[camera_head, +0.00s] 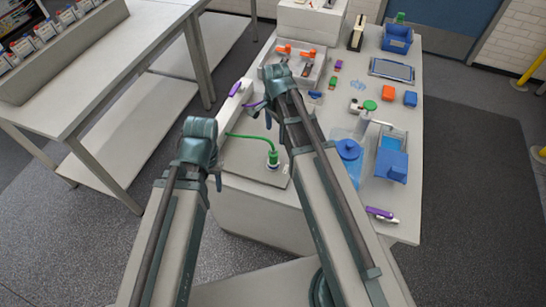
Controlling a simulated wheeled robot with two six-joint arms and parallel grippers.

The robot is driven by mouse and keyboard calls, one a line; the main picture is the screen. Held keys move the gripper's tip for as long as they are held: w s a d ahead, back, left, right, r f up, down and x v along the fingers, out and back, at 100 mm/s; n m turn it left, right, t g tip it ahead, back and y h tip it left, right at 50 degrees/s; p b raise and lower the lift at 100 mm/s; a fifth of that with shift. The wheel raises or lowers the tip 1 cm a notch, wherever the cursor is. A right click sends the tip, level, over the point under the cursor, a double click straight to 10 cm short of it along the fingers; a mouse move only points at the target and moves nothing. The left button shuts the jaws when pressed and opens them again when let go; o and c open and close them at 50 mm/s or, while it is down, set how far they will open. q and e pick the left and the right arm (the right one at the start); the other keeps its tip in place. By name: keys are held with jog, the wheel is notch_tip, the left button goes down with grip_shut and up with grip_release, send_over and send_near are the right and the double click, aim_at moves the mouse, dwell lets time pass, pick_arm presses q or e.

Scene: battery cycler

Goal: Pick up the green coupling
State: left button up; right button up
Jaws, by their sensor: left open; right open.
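The green coupling (273,158) stands upright on a flat plate (240,165) near the front left of the bench. A thin green hose (248,137) runs from it to the left. My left gripper (216,183) is open, to the left of the coupling and apart from it; its wrist hides much of it. My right gripper (262,104) is open, above the bench and farther back than the coupling, apart from it. My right forearm passes just right of the coupling.
A blue-lidded jar (348,149), a green-topped knob (370,105) and a blue box (391,163) stand at the right. Purple-handled tools lie at the front right (381,214) and left edge (236,88). Orange-handled fixtures (295,52) are behind. A shelved table (110,55) stands left.

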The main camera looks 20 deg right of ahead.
aim_at(274, 150)
notch_tip(274, 150, down, 8)
jog(key=b, duration=0.7)
jog(key=shift+r, duration=0.15)
jog(key=shift+r, duration=0.1)
jog(key=f+b, duration=0.5)
jog(key=shift+a+f, duration=0.2)
jog(key=shift+a, duration=0.1)
jog(key=shift+r, duration=0.1)
grip_shut()
